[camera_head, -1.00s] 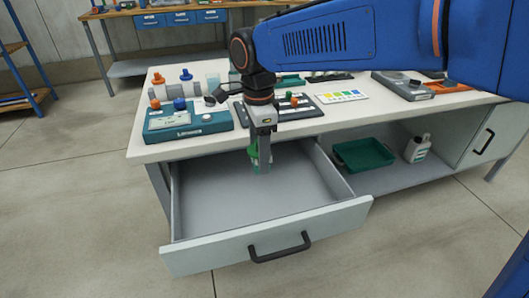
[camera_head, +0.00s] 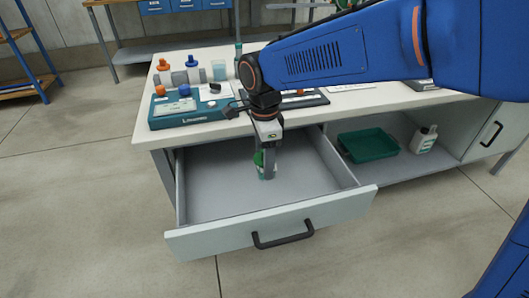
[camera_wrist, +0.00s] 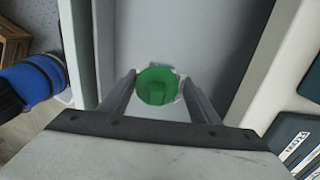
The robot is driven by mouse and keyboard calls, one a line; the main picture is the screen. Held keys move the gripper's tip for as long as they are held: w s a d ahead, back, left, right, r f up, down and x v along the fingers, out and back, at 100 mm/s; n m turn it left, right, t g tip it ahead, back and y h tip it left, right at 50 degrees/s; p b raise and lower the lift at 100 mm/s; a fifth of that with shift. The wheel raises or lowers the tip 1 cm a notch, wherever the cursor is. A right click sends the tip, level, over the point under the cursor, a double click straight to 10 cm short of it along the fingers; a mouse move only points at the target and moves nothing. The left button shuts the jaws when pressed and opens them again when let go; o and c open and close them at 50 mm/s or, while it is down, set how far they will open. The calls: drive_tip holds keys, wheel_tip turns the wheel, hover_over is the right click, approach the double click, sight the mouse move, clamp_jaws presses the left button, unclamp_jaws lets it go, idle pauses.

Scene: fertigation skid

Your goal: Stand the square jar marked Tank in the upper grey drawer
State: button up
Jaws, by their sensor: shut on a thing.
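My gripper (camera_head: 265,163) points down inside the open upper grey drawer (camera_head: 215,191). It is shut on a small jar with a green lid (camera_head: 258,158). The jar looks upright, low in the drawer; whether its base touches the drawer floor I cannot tell. In the wrist view the round green lid (camera_wrist: 157,85) sits between the two fingers, with a pale edge of the jar beside it. The jar's marking is not readable. The rest of the drawer floor is empty.
The drawer's front panel with its black handle (camera_head: 283,236) stands out from the white bench (camera_head: 150,118). A teal instrument (camera_head: 188,111) and bottles stand on the bench above. A green tray (camera_head: 369,145) and a white bottle (camera_head: 424,140) are on the shelf at right.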

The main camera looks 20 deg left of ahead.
drive_tip(key=shift+f, duration=4.2)
drive_tip(key=o, duration=1.2)
drive_tip(key=shift+r, duration=4.55)
